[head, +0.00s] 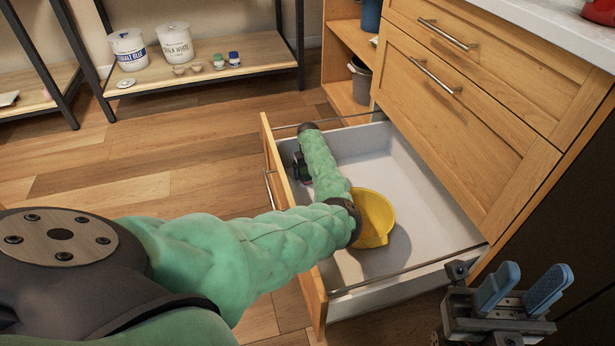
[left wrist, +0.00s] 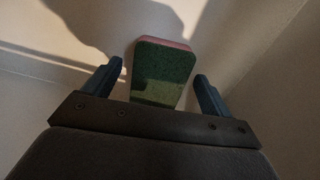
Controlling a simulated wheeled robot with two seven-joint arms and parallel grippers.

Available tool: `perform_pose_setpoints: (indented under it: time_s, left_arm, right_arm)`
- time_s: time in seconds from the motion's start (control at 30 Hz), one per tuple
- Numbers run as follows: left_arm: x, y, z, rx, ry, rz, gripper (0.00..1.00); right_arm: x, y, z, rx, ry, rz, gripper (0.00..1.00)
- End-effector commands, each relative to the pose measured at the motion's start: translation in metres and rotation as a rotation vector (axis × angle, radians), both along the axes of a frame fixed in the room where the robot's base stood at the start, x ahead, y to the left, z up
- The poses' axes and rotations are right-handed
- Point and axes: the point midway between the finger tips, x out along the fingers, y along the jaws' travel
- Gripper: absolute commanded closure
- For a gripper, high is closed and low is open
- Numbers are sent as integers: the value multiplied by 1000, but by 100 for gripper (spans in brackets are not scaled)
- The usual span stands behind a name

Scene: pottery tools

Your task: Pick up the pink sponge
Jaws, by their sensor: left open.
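The pink sponge (left wrist: 162,72) shows in the left wrist view, with a dark green face toward the camera and a pink layer along its top edge. It is between the two fingers of my left gripper (left wrist: 160,72), with gaps on both sides. The fingers are open. In the head view my left gripper (head: 302,168) is inside the open drawer, close to its front panel, mostly hidden by my arm. My right gripper (head: 530,286) is open and empty at the lower right, outside the drawer.
The open drawer (head: 405,165) has a pale interior and low walls around my left arm. A yellow bowl (head: 374,217) is in it, right beside my left arm. The cabinet (head: 480,110) rises behind the drawer. A shelf (head: 265,50) with tubs stands at the back left.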

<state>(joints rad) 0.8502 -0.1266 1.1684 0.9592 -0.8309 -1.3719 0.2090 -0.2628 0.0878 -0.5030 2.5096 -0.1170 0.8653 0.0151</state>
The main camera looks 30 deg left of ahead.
Motion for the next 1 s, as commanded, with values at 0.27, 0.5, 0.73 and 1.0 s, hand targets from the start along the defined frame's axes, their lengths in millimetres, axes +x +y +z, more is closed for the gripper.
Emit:
perform_pose_setpoints:
  time_s: [0.27,0.5,0.73,1.0]
  left_arm:
    - [0,0,1,0,0,0,49]
    - [0,0,1,0,0,0,63]
    - [0,0,4,0,0,0,63]
    - [0,0,47,1,0,1,63]
  right_arm:
    - [0,0,1,0,0,1,64]
    - [0,0,2,1,-3,1,64]
    - [0,0,5,6,-4,0,64]
    - [-1,-4,30,34,-10,11,64]
